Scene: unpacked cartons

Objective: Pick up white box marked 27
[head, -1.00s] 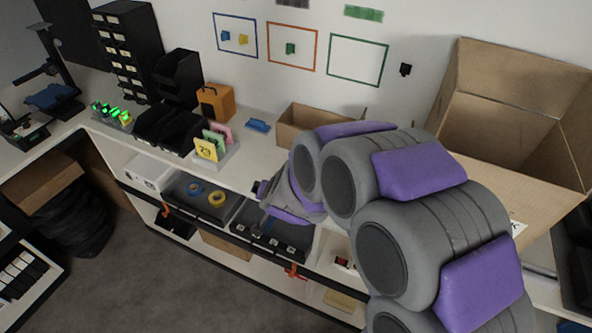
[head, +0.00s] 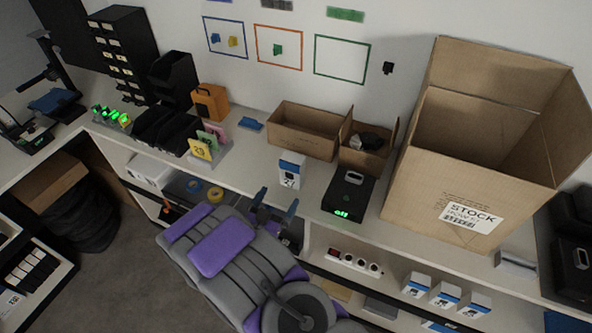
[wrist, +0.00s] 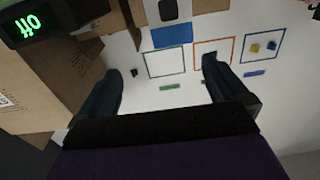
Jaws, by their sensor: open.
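The white box marked 27 (head: 290,174) stands upright on the counter, with a blue band near its top. In the wrist view its blue and white face (wrist: 171,37) shows upside down at the top, beyond and between the fingers. My gripper (head: 276,201) is open and empty, just in front of the box and a little below it in the head view. Its two fingers are spread, pointing up toward the box, and do not visibly touch it. The open gripper also shows in the wrist view (wrist: 161,70).
A black scale (head: 346,194) with a green display stands right of the box. Open cardboard cartons (head: 302,140) are behind it, and a large stock carton (head: 425,190) is at right. Card holders (head: 205,150) stand left. More white boxes (head: 444,293) sit on the shelf below.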

